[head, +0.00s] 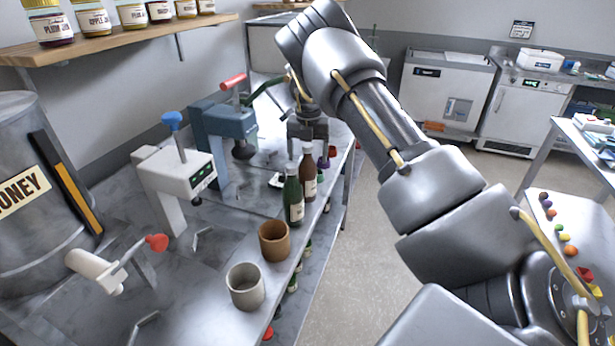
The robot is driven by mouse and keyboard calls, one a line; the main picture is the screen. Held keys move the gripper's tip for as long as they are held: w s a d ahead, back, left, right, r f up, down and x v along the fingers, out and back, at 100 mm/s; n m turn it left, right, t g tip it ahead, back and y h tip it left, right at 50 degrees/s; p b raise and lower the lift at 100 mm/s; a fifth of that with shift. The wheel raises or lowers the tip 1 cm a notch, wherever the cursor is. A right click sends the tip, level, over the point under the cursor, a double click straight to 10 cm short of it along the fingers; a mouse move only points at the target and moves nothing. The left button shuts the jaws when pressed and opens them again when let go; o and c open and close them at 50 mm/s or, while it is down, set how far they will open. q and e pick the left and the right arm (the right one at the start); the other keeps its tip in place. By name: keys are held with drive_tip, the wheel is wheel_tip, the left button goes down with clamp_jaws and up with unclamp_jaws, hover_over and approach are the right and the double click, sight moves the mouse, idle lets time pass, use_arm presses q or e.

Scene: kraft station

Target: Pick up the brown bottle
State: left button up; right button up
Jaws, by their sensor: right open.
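The brown bottle (309,186) stands upright near the counter's right edge, just behind and to the right of a green bottle (293,205). Its pale label faces me. My right gripper (307,146) points down at the top of the brown bottle, with its fingers apart. The bottle's neck shows at the height of the fingertips. I cannot tell whether the neck is between the fingers or in front of them. No contact is visible. My left gripper is not in view.
A brown cup (274,243) and a grey cup (247,290) stand nearer on the counter (215,262). A blue press (222,135) and a white machine (180,178) stand left of the bottles. Open floor (365,250) lies right of the counter.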

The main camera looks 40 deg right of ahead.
sight(308, 161)
drive_tip(key=shift+w+d+f+p, duration=0.1)
drive_tip(key=shift+f+p, duration=0.05)
drive_tip(key=shift+f, duration=0.65)
drive_tip(key=shift+w+f+p, duration=0.1)
drive_tip(key=shift+f+p, duration=0.05)
drive_tip(key=shift+f, duration=0.6)
drive_tip(key=shift+s, duration=0.1)
drive_tip(key=shift+c, duration=0.4)
drive_tip(key=shift+r, duration=0.1)
clamp_jaws()
